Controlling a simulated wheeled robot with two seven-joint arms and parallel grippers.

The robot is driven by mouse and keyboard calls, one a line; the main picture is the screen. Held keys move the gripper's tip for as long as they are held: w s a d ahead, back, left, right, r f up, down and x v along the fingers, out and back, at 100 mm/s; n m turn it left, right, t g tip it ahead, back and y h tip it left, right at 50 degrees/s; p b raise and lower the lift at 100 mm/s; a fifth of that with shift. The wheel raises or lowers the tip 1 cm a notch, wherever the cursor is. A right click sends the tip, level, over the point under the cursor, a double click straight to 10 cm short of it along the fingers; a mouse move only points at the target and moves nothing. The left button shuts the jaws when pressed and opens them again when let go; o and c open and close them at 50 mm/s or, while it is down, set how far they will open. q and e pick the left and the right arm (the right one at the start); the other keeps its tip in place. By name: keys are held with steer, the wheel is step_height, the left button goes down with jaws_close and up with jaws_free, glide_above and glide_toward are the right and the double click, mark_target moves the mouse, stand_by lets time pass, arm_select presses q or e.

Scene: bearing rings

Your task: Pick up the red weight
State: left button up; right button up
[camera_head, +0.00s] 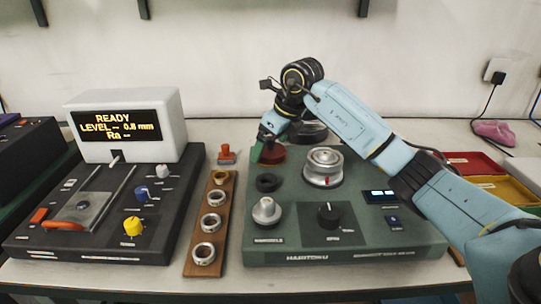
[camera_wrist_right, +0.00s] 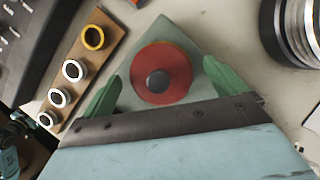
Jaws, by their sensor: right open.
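The red weight (camera_wrist_right: 176,88) is a round red disc with a dark knob in its middle. It sits on the back left part of the green device (camera_head: 345,245). In the head view the red weight (camera_head: 274,155) is partly hidden by my right gripper (camera_head: 262,148), which is directly over it, pointing down. In the right wrist view my right gripper (camera_wrist_right: 162,70) is open, with a green finger on each side of the disc and a visible gap to it. I cannot tell how high the fingertips are above it. My left gripper is not in view.
A wooden rack (camera_head: 191,258) with several metal rings lies left of the green device. A round silver spindle (camera_head: 323,168) and a black knob (camera_head: 329,215) stand on the device. A measuring unit (camera_head: 60,235) with a display is at left; red and yellow trays (camera_head: 475,166) are at right.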

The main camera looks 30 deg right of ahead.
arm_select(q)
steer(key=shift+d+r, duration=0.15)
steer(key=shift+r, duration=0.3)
arm_select(e)
steer(key=shift+w+a+f, duration=0.1)
steer(key=shift+w+f, duration=0.1)
steer(key=shift+f, duration=0.25)
steer(key=shift+r, duration=0.15)
steer(key=c, duration=1.5)
